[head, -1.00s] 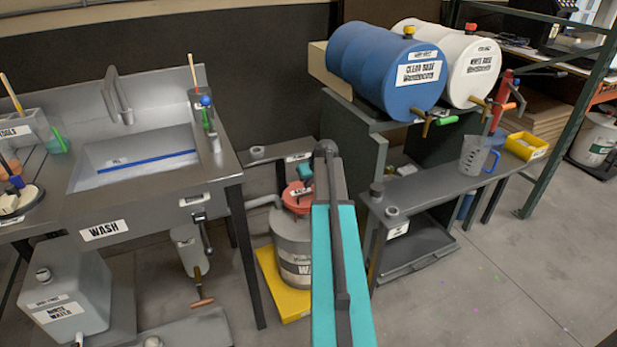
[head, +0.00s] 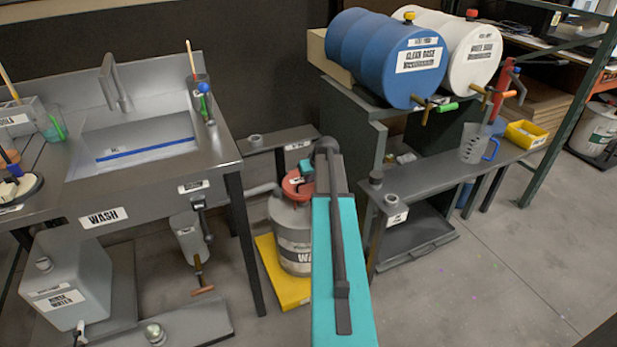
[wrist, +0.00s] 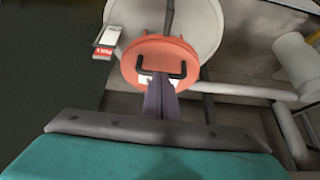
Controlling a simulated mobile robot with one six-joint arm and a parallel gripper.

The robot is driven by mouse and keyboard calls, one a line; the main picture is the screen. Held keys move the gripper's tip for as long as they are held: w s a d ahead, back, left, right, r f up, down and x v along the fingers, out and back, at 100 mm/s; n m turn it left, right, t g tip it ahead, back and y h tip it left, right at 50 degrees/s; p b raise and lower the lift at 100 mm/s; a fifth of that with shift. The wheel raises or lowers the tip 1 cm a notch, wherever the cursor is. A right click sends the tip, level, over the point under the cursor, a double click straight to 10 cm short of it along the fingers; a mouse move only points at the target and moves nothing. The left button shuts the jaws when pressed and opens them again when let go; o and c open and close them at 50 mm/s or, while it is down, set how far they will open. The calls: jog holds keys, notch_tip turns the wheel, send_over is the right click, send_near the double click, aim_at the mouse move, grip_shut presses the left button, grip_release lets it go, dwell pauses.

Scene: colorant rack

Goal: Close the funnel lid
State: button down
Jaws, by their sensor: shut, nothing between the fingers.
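The funnel lid is a red-orange disc with a dark handle (wrist: 158,58) in the wrist view. The red funnel top (head: 297,185) also shows in the head view, on the grey waste drum (head: 292,238). I cannot tell how far the lid is open. My gripper (wrist: 160,86) is shut and empty. Its narrow grey fingers overlap the near edge of the red disc, just below the handle; I cannot tell whether they touch it. In the head view my arm hides the gripper and the right side of the drum.
The drum stands on a yellow base (head: 275,275) between the wash sink table (head: 150,180) on the left and a grey bench (head: 440,178) on the right. Blue (head: 392,55) and white (head: 470,50) barrels lie above the bench. Floor at the front right is clear.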

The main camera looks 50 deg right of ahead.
jog(key=shift+s+a+f, duration=0.1)
jog(key=shift+a+f, duration=0.05)
jog(key=shift+f, duration=0.15)
jog(key=w+d+r+p+v, duration=0.1)
jog(key=p+v, duration=0.1)
jog(key=v, duration=1.1)
jog(key=shift+w+r+p, duration=0.3)
jog(key=shift+w, duration=0.05)
